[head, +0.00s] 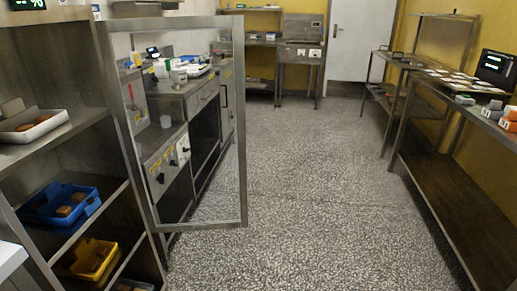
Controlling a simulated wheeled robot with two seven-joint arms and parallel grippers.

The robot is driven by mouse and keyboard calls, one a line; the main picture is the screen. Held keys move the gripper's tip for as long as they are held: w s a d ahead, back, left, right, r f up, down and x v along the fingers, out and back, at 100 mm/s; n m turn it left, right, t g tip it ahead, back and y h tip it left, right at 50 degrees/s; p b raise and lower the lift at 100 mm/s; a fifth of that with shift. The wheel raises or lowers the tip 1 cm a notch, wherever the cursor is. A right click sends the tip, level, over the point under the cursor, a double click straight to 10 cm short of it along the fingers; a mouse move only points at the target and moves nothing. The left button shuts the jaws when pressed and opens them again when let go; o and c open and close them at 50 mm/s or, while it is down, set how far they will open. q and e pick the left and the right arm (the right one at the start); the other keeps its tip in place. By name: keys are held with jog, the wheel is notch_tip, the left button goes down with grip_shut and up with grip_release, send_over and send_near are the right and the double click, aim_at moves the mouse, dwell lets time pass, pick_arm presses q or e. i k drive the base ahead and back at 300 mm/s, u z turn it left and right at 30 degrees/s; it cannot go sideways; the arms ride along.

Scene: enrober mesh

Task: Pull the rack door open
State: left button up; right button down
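The rack door (239,120) is a metal frame with a clear pane, through which the counter behind shows. It stands swung out from the right side of the metal rack (62,144), with its free edge over the floor. The rack's shelves are uncovered in front. A dark handle shape (224,96) shows near the door's free edge; I cannot tell whether it is on the door or on the units behind. Neither of my grippers is in view.
The rack holds a white tray (34,127), a blue tray (90,207) and a yellow tray (68,271) with brown pieces. Metal tables (442,165) line the right wall. The speckled floor (315,190) between is clear. A white door (348,40) is at the back.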

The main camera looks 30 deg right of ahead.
aim_at(104, 28)
jog(key=u, duration=0.05)
jog(key=k, duration=0.8)
jog(key=z, duration=0.9)
jog(key=i, duration=1)
jog(key=u, duration=0.55)
jog(key=i, duration=0.8)
jog(key=u, duration=0.65)
